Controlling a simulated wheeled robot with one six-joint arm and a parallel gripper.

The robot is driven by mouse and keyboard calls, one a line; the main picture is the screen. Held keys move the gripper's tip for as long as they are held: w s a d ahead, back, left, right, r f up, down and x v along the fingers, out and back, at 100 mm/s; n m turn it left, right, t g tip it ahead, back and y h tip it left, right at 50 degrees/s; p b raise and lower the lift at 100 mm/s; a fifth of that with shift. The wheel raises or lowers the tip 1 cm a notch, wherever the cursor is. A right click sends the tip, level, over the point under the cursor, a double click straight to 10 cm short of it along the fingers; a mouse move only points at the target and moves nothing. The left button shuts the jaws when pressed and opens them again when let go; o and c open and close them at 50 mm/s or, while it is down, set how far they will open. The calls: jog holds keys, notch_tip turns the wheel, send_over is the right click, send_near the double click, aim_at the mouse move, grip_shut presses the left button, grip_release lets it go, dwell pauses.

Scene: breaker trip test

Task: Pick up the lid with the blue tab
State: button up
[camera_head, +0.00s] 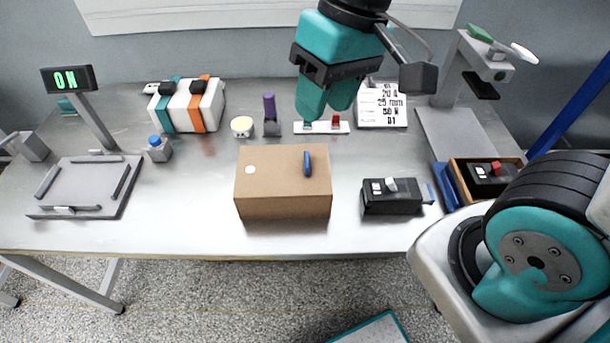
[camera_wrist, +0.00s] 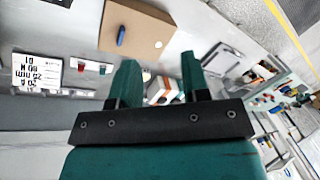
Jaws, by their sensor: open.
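A brown cardboard lid (camera_head: 275,178) with an upright blue tab (camera_head: 307,164) and a small white dot forms the top of a box at the middle of the table. The lid (camera_wrist: 143,28) and its blue tab (camera_wrist: 121,36) also show in the wrist view, beyond my fingers and up to the left. My gripper (camera_head: 327,112) is open and empty, with teal fingers pointing down, behind the box in the head view. Its fingertips (camera_wrist: 159,65) are apart from the lid in the wrist view. The inside of the box is hidden.
A black breaker (camera_head: 392,196) lies right of the box, and a wooden tray (camera_head: 460,180) with another stands further right. Behind are a purple-handled item (camera_head: 270,115), a white strip (camera_head: 312,128) and a printed sign (camera_head: 382,105).

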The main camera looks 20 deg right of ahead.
jog(key=w+d+f+m+h+b, duration=0.4)
jog(key=w+f+m, duration=0.4)
jog(key=w, duration=0.4)
jog(key=y, duration=0.1)
send_over(307, 159)
jog(key=f, duration=1.2)
jog(key=shift+s+d, duration=0.15)
jog(key=shift+s, duration=0.05)
jog(key=shift+w+f+p, duration=0.15)
jog(key=shift+f+p, duration=0.2)
jog(key=shift+f, duration=1.2)
jog(key=shift+w+f+p, duration=0.1)
jog(key=shift+f+p, duration=0.2)
jog(key=shift+f, duration=1.25)
jog(key=shift+c, duration=0.4)
grip_shut()
